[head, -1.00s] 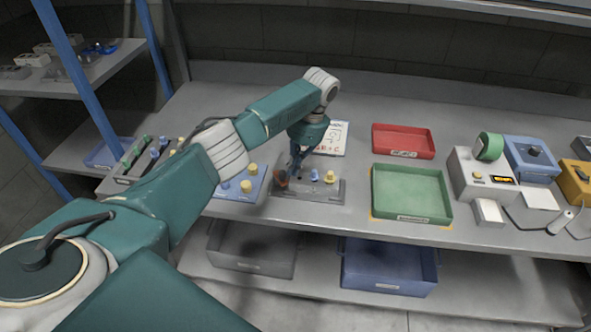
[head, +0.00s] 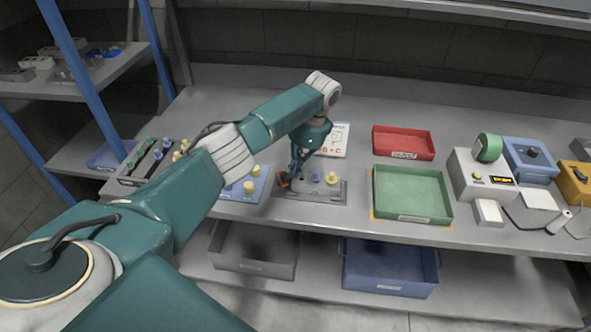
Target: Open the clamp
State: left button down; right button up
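The clamp (head: 283,181) shows as a small orange-red part at the left end of a grey fixture plate (head: 325,194) on the bench. My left gripper (head: 294,176) points down right at the clamp, close to it or touching it. The fingers are small and dark here, and I cannot tell whether they are open or shut. A blue peg (head: 316,177) and a yellow peg (head: 332,178) stand on the same plate, right of the gripper. My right gripper is not in view.
A blue board (head: 242,188) with pegs lies left of the fixture. A green tray (head: 412,194) and a red tray (head: 403,142) are to the right, and a printed card (head: 338,138) lies behind. Boxed devices (head: 480,175) stand farther right. The back of the bench is clear.

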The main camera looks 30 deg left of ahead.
pick_arm(q)
jog(key=shift+s, duration=0.15)
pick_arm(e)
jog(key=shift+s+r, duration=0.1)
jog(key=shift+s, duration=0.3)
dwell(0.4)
